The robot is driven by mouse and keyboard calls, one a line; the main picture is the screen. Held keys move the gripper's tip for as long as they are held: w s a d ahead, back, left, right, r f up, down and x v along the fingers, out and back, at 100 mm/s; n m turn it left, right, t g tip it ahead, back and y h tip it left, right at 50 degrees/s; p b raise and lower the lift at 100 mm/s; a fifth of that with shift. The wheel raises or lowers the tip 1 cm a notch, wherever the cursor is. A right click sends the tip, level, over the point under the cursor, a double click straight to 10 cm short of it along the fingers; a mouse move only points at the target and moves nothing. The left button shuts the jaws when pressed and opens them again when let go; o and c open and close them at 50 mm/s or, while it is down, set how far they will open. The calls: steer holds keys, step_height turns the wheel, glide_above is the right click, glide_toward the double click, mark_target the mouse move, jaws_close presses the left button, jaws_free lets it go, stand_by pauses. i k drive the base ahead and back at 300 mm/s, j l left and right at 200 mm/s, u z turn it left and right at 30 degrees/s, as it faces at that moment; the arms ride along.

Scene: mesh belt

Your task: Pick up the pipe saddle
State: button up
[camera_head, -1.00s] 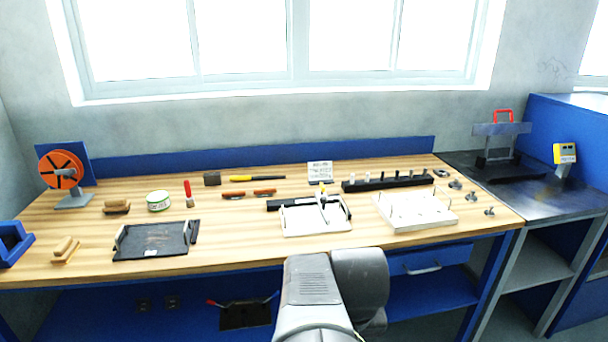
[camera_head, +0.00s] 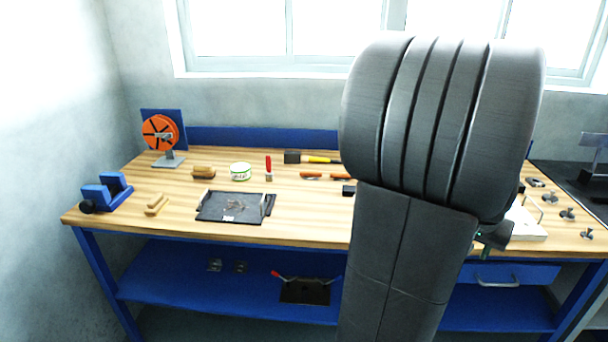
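I cannot tell for sure which thing is the pipe saddle. Several small dark metal parts stand along the right end of the wooden bench; the rearmost, a low dark piece (camera_head: 535,182), could be it, but it is too small to be sure. My arm rises large in front of the bench and hides its middle right. What seems to be my gripper (camera_head: 495,236) shows as a small dark piece beside the arm, left of the small parts. Its fingers are not clear, and nothing is seen held in it.
The wooden bench (camera_head: 185,222) also bears a black tray (camera_head: 232,206), an orange reel (camera_head: 160,132), a blue fixture (camera_head: 106,192), a white tin (camera_head: 240,170) and hand tools. A white board (camera_head: 526,224) sits partly behind my arm. The bench's front left is mostly clear.

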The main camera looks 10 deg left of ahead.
mark_target(307, 175)
steer(key=i+u, duration=0.1)
steer(key=u, duration=0.3)
steer(key=i+j+u, duration=0.1)
steer(key=u, duration=0.25)
steer(key=i+u, duration=0.15)
steer(key=u, duration=0.25)
steer(key=i+l, duration=0.15)
steer(key=i, duration=0.35)
steer(key=i+l, duration=0.15)
steer(key=i, duration=0.35)
